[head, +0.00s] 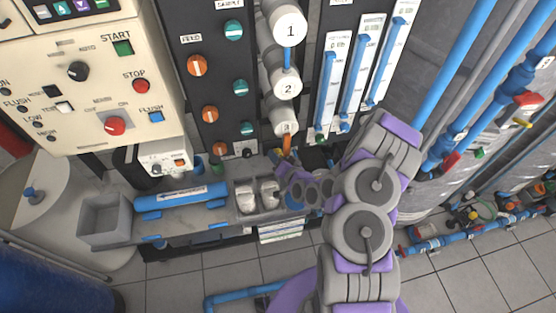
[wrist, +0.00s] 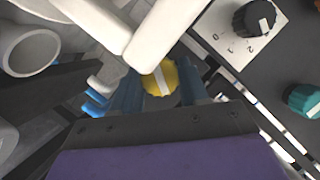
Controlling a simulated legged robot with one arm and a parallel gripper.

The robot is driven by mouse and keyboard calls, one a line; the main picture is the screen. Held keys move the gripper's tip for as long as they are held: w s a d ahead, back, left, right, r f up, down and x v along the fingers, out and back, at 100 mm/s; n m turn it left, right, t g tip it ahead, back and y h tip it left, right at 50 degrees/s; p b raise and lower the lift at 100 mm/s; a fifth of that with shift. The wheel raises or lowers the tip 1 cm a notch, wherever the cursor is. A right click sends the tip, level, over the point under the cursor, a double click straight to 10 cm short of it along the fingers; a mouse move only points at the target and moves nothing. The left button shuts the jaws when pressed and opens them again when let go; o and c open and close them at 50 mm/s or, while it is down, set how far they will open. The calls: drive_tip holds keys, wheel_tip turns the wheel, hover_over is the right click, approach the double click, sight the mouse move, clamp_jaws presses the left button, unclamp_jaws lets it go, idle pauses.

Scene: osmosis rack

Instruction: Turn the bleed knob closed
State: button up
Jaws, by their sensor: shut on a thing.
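A round yellow knob with a white stripe across its face (wrist: 160,79) shows in the wrist view, and I take it as the bleed knob. My gripper (wrist: 160,88) has its two dark blue fingers on either side of this knob and is shut on it. The stripe runs close to upright in the wrist view, leaning slightly. In the head view my gripper (head: 285,168) reaches in low at the rack, below the filter housing marked 3. My arm and gripper mostly hide the knob there.
White pipes (wrist: 130,25) pass close above the knob in the wrist view. A black dial with numbers (wrist: 254,18) and a teal knob (wrist: 304,100) lie to the right. In the head view, flow meters (head: 352,75) stand right of the numbered housings (head: 288,85).

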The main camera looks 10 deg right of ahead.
drive_tip(key=shift+d, duration=0.1)
drive_tip(key=o, duration=1.1)
drive_tip(key=shift+c, duration=0.2)
drive_tip(key=p+v, duration=1.2)
drive_tip(key=v, duration=0.5)
drive_tip(key=shift+d, duration=0.2)
drive_tip(key=shift+s, duration=0.15)
